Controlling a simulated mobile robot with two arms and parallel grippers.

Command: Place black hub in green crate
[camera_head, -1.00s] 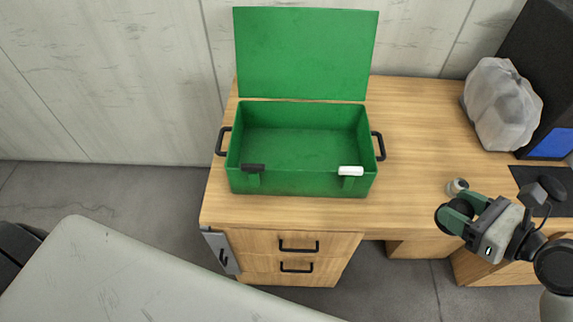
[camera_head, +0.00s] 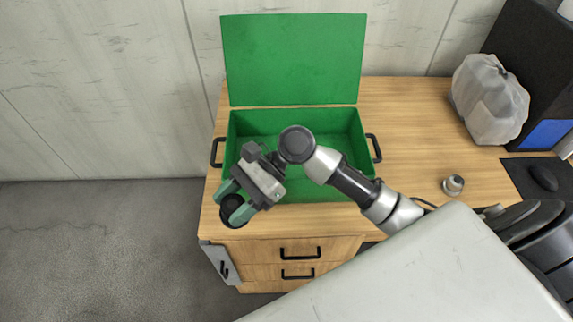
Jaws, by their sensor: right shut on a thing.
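The green crate (camera_head: 296,118) stands on the wooden desk with its lid raised at the back. Its inside looks empty where it shows; my right arm hides part of its front. My right gripper (camera_head: 234,208) is shut on the black hub (camera_head: 236,213), which shows as a dark round shape between the green fingers. The hub is in front of the crate's front left corner, near the desk's front left edge, not inside the crate as seen from here. My left gripper is not in view.
A small grey metal part (camera_head: 453,185) stands on the desk (camera_head: 410,130) at the right. A plastic bag (camera_head: 489,99) sits behind it. A black mouse (camera_head: 543,178) lies on a dark mat at the far right. Black handles stick out from the crate's sides.

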